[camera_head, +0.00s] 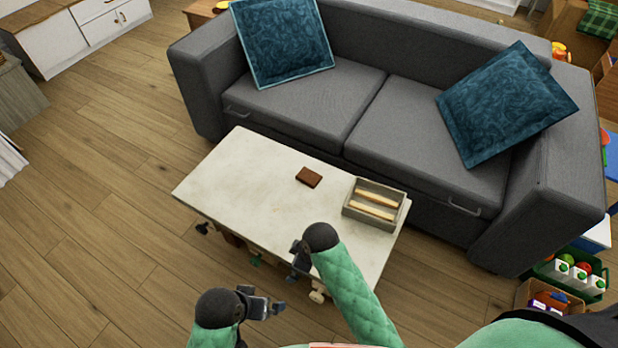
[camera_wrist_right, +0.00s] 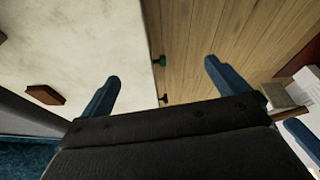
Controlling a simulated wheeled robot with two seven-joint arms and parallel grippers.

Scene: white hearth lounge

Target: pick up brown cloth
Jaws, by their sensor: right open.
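The brown cloth (camera_head: 309,177) is a small, flat, folded-looking rectangle lying on the pale coffee table (camera_head: 238,165). It also shows at the left of the right wrist view (camera_wrist_right: 45,95). My right gripper (camera_head: 299,258) is at the table's near edge, apart from the cloth. In the right wrist view its two blue fingers are spread with nothing between them (camera_wrist_right: 162,70). My left gripper (camera_head: 268,304) is over the floor in front of the table, away from the cloth. Its finger opening is too small to judge.
A grey open box (camera_head: 375,220) with light wooden pieces stands on the table right of the cloth. A grey sofa (camera_head: 410,125) with teal cushions (camera_head: 283,45) lies behind the table. Crates of goods (camera_head: 570,275) stand at right. The wooden floor at left is clear.

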